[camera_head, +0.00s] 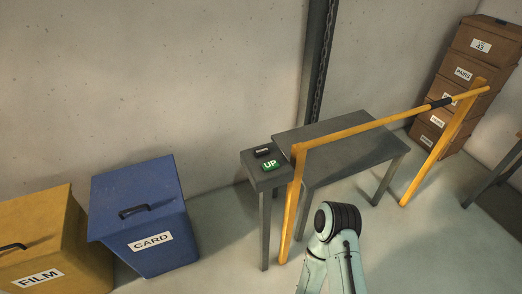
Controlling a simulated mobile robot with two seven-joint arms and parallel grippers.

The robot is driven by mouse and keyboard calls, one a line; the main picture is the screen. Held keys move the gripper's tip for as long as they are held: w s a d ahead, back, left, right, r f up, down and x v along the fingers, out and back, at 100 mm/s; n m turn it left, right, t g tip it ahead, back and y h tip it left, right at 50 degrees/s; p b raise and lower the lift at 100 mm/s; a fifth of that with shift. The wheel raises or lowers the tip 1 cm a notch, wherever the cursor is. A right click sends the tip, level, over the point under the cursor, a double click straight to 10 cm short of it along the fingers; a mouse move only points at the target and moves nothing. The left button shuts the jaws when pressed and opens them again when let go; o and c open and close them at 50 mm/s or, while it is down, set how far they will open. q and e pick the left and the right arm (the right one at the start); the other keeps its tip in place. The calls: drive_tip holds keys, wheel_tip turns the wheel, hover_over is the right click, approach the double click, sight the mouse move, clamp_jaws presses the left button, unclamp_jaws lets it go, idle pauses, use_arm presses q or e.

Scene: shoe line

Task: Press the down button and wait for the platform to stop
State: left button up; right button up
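A small grey button stand (253,177) is in the middle of the head view. On its top is a lit green button (270,165) marked UP. Behind it is a dark button (262,152) with a pale label too small to read; it is not lit. The grey platform (350,128) stands at table height beside the stand, against a dark mast with a chain (319,75). A single frame does not show whether the platform is moving. Neither gripper is in view; only a bent part of my arm shows at the bottom.
A yellow gate (345,133) with posts and a crossbar stands in front of the platform. A blue CARD bin (140,190) and a yellow FILM bin (45,225) are at left. Stacked brown boxes (470,75) stand at back right. A dark table edge shows at far right.

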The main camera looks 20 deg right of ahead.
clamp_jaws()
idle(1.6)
